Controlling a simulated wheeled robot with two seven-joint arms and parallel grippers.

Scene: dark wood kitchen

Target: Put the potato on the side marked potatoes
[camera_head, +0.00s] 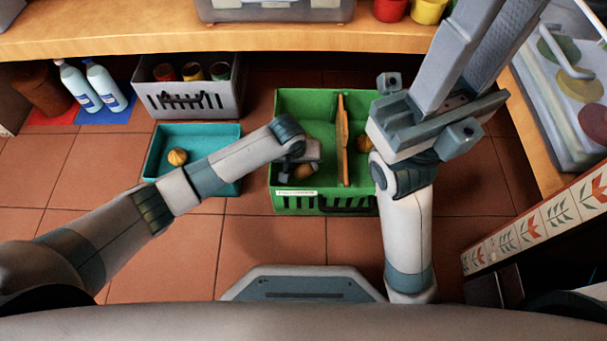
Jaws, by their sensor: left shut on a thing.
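A green crate (277,165) stands on the floor, split by an upright wooden divider (341,140). A white label sits on its front left rim; its text is too small to read. My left gripper (302,168) is inside the crate's left compartment, shut on the brown potato (304,173), which is partly hidden by the gripper. I cannot tell whether the potato touches the crate's bottom. My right gripper (478,45) is raised over the right of the crate, close to the camera, and hides part of it. I cannot tell whether it is open.
An orange-yellow onion (365,144) lies right of the divider. A similar one (177,156) lies in a teal tray (213,133) left of the crate. A grey basket (190,106) and bottles (94,84) stand behind. A wooden counter (300,37) overhangs the back.

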